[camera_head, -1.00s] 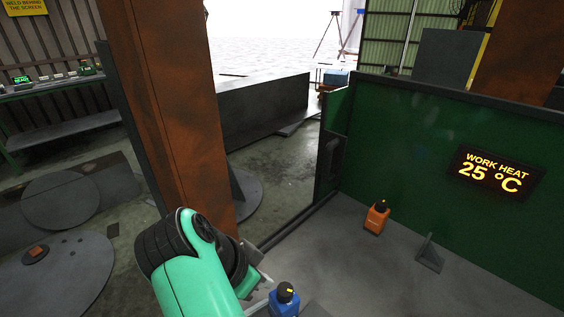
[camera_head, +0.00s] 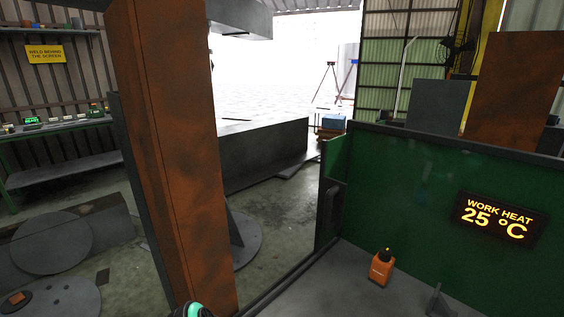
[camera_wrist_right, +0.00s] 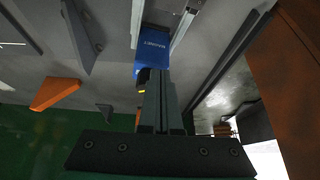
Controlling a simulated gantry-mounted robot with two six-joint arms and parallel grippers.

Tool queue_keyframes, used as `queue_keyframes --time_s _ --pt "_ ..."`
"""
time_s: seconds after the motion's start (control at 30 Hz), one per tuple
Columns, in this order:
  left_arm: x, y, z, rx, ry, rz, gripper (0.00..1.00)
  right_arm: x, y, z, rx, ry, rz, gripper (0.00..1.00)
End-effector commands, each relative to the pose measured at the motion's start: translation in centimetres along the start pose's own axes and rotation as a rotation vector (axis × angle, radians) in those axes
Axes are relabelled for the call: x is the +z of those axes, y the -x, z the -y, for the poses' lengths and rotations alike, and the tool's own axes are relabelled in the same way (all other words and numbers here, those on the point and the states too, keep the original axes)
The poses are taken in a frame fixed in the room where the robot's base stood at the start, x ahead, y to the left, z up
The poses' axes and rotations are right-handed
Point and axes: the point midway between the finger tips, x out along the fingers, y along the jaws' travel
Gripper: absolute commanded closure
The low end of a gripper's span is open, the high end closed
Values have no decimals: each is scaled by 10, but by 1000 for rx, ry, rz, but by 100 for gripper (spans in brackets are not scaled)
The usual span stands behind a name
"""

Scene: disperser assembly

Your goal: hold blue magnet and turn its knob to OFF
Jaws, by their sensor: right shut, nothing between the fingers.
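The blue magnet (camera_wrist_right: 153,44) shows in the right wrist view, upside down in the picture, with white lettering on its side. Its dark knob is mostly hidden behind my right fingers, and a small yellow mark shows beside them. My right gripper (camera_wrist_right: 162,82) is shut and empty, its fingertips in front of the knob; I cannot tell whether they touch it. Grey fingers of my left gripper (camera_wrist_right: 160,18) flank the magnet on both sides and appear closed on it. In the head view the magnet and both grippers are out of frame; only a green arm tip shows.
An orange magnet (camera_head: 381,268) stands on the grey work surface (camera_head: 345,283). A grey triangular bracket (camera_head: 438,304) stands to its right. A green screen (camera_head: 430,205) with a "WORK HEAT 25 °C" display (camera_head: 498,219) closes the back. A rusty column (camera_head: 172,150) rises at left.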

Motion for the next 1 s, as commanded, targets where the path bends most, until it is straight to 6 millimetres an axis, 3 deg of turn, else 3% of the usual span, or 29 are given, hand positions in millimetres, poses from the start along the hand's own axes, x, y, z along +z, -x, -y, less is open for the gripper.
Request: queue_keyframes --time_s 0.03,1.0 --pt "6 0 -2 3 5 12 100 0 -1 0 0 0 0 100" --pt "7 0 -2 2 5 13 100 -8 -5 -5 0 -2 -2 100"
